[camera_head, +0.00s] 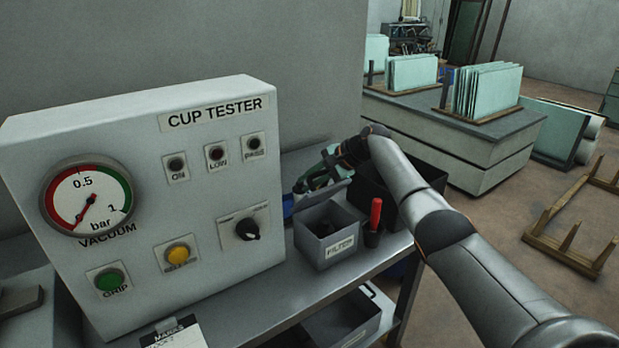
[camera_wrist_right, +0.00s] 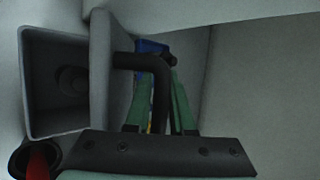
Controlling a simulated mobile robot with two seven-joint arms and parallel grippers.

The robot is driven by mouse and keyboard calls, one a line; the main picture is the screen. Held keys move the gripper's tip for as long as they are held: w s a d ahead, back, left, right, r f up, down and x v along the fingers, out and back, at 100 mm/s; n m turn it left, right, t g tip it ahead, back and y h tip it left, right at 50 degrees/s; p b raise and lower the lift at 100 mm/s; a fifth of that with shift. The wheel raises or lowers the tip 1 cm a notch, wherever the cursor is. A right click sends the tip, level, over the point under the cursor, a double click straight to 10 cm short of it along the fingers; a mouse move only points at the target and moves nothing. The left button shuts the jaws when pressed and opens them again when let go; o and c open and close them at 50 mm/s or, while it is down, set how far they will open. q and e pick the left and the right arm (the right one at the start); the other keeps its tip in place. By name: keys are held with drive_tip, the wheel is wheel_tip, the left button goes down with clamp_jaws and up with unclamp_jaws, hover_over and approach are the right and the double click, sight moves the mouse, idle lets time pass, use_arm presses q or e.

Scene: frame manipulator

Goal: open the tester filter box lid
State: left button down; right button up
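The grey filter box (camera_head: 324,252), with a "FILTER" label on its front, stands on the bench right of the cup tester; it also shows in the right wrist view (camera_wrist_right: 28,90). Its lid (camera_head: 322,193) is swung up and tilted back, so dark contents show inside. The lid (camera_wrist_right: 101,70) appears nearly edge-on in the right wrist view, with a black bent handle (camera_wrist_right: 159,90) on its outer side. My right gripper (camera_head: 318,172) is behind the lid. Its green fingers (camera_wrist_right: 160,100) look apart, either side of the handle; contact is unclear. My left gripper is not in view.
The cup tester (camera_head: 150,190) with gauge and buttons stands close on the left. A dark cup with a red-handled tool (camera_head: 375,218) stands right of the box. A black bin (camera_head: 425,172) is behind my right arm. A grey tray (camera_head: 345,318) sits below.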

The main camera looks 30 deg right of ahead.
sight(344, 185)
drive_tip(key=shift+o, duration=0.4)
drive_tip(key=shift+w, duration=0.15)
drive_tip(key=shift+s+d+r, duration=0.3)
drive_tip(key=shift+d+r, duration=0.05)
drive_tip(key=shift+r, duration=0.25)
drive_tip(key=b+v, duration=0.1)
drive_tip(key=v, duration=1)
drive_tip(key=shift+s, duration=0.2)
